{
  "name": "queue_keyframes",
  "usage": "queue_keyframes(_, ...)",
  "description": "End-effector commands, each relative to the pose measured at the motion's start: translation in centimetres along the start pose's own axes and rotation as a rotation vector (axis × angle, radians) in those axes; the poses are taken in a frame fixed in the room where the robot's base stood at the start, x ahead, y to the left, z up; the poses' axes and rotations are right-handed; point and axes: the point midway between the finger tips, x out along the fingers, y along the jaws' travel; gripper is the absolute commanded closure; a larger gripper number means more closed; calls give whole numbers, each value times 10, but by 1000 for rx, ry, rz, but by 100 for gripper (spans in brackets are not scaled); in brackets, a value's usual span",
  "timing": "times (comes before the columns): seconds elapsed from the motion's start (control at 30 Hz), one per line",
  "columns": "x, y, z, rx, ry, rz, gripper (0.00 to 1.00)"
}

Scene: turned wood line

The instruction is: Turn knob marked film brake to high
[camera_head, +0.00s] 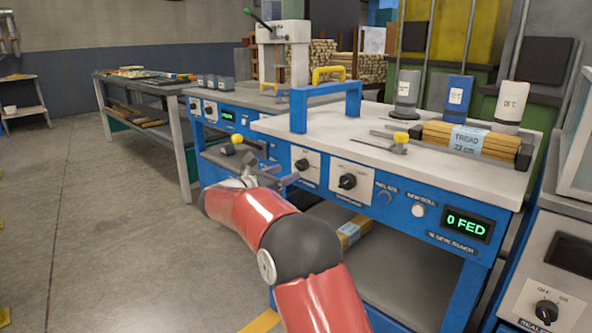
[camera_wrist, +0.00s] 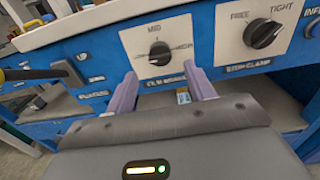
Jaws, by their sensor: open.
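The film brake knob (camera_head: 302,165) is a small black knob on a white plate on the blue front panel of the bench. In the wrist view, the knob (camera_wrist: 160,53) sits ahead of my gripper, below the word MID; its pointer direction is hard to read. The label under it is partly hidden by the fingers. My gripper (camera_head: 278,174) is open, with its two purple fingers (camera_wrist: 163,88) apart and nothing between them. The fingers are in front of the panel, just below the knob in the wrist view, and do not appear to grip it.
To the right is a second black knob (camera_wrist: 262,33) marked FREE and TIGHT. To the left, a dark lever (camera_wrist: 42,74) with a yellow ball end sticks out of the panel. Further right are buttons and a green display (camera_head: 467,224). An open shelf lies beneath the panel.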

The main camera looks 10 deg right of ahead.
Motion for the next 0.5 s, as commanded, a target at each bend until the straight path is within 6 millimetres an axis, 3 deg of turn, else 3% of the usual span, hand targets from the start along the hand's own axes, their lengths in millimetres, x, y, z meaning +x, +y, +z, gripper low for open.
queue_keyframes(0.2, 36, -1, 0, 0, 3, -3, 46)
queue_keyframes(0.5, 54, 0, 0, 1, 3, 0, 46)
